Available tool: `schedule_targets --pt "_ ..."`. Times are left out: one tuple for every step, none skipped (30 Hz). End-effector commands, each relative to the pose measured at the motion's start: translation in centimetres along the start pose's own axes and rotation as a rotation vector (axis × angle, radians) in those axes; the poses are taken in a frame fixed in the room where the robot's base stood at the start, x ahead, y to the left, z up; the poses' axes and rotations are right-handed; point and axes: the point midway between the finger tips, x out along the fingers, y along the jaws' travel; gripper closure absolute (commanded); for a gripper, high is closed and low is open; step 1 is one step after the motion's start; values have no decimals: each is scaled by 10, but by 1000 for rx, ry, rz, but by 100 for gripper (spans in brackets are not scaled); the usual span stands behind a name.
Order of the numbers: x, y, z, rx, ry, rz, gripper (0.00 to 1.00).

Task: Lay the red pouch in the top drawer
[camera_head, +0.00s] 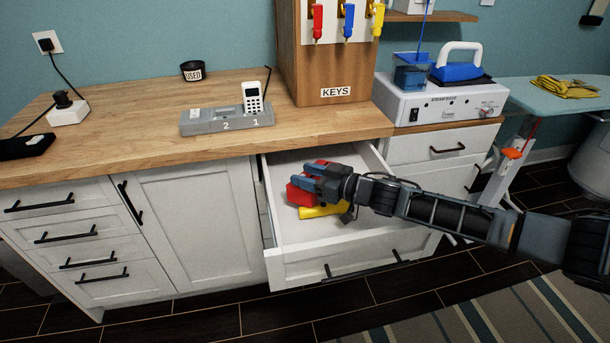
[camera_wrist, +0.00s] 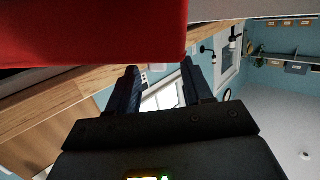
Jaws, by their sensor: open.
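The red pouch (camera_head: 299,197) is inside the open top drawer (camera_head: 290,265), at its left side, partly hidden by my gripper (camera_head: 308,178). In the wrist view the red pouch (camera_wrist: 90,30) fills the upper left, very close to the camera. My gripper also shows there (camera_wrist: 160,80), with its two dark fingers apart and nothing seen between them. I cannot tell whether the fingers touch the pouch. A yellow item (camera_head: 325,210) lies in the drawer just below and beside the pouch.
The wooden counter (camera_head: 140,110) overhangs the drawer's back. A steam iron base (camera_head: 440,100) stands at right. The drawer's right half is partly bare.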

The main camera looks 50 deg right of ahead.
Motion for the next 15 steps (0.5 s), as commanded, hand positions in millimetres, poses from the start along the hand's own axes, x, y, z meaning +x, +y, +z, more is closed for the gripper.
schedule_targets --pt "-8 1 1 0 0 2 50" --pt "-12 1 1 -1 0 2 50" --pt "-18 1 1 -1 0 3 50" --pt "-22 1 1 -1 0 2 50" --pt "-27 2 1 -2 0 3 50" --pt "-33 2 1 -1 0 2 50" --pt "-38 1 1 0 0 3 50" --pt "-42 1 1 0 0 2 50" --pt "-47 1 1 0 0 2 50" --pt "-51 1 1 -1 -1 2 50" --pt "-54 1 1 -1 -1 2 50" --pt "-58 1 1 -1 0 2 50" --pt "-60 1 1 0 0 1 50" --pt "-62 0 1 0 -1 1 50" --pt "-65 0 1 0 -1 1 50"
